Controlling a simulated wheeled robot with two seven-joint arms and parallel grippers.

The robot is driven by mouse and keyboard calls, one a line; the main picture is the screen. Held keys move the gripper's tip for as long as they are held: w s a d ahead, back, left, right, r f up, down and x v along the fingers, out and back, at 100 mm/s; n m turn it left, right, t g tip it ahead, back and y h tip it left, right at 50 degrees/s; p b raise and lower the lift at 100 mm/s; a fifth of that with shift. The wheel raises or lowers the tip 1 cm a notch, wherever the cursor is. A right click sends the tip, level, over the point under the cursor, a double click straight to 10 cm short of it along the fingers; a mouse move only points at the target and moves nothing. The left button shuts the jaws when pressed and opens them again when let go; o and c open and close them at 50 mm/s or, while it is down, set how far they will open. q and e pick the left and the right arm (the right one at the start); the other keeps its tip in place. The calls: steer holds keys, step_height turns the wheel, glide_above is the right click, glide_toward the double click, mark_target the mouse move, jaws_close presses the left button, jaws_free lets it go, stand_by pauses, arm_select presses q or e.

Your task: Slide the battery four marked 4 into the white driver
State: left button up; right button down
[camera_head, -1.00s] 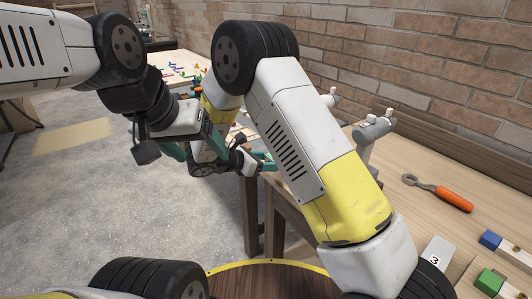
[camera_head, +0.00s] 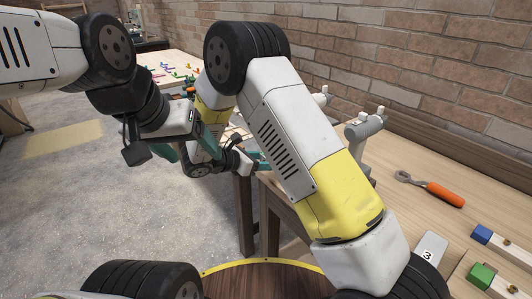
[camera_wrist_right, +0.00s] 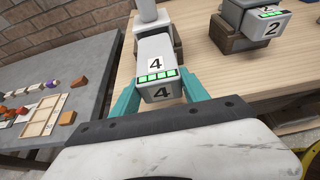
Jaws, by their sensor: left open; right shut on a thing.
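Battery four (camera_wrist_right: 162,92), a pale grey block with a green bar display and black 4 labels, is between the teal fingers of my right gripper (camera_wrist_right: 161,94) in the right wrist view. The gripper is shut on it. A pale upright post (camera_wrist_right: 150,12), perhaps the white driver's handle, stands just behind the battery; I cannot tell whether they are joined. In the head view my right gripper (camera_head: 258,162) is at the bench edge, partly hidden by my arm. My left gripper (camera_head: 194,147) is open and empty over the floor. A pale driver (camera_head: 364,125) stands on the bench.
A block marked 2 (camera_wrist_right: 270,28) sits in a dark stand to the right. A tray (camera_wrist_right: 42,118) and small pieces lie on a grey table. An orange-handled tool (camera_head: 445,193), blue block (camera_head: 482,233) and green block (camera_head: 481,275) lie on the bench.

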steer(key=shift+w+d, duration=0.85)
steer(key=shift+d, duration=0.35)
steer(key=shift+w+d, duration=0.9)
steer(key=shift+d, duration=0.25)
steer(key=shift+w+d, duration=0.85)
steer(key=shift+d, duration=0.35)
steer(key=shift+c, duration=2.4)
jaws_free()
steer(key=shift+s+a, duration=0.1)
steer(key=shift+s+a, duration=0.9)
steer(key=shift+a, duration=0.3)
steer(key=shift+s+a, duration=0.85)
steer(key=shift+a, duration=0.35)
steer(key=v, duration=0.5)
steer(key=shift+s+a+r, duration=0.1)
steer(key=shift+a+r, duration=0.05)
steer(key=shift+r, duration=0.35)
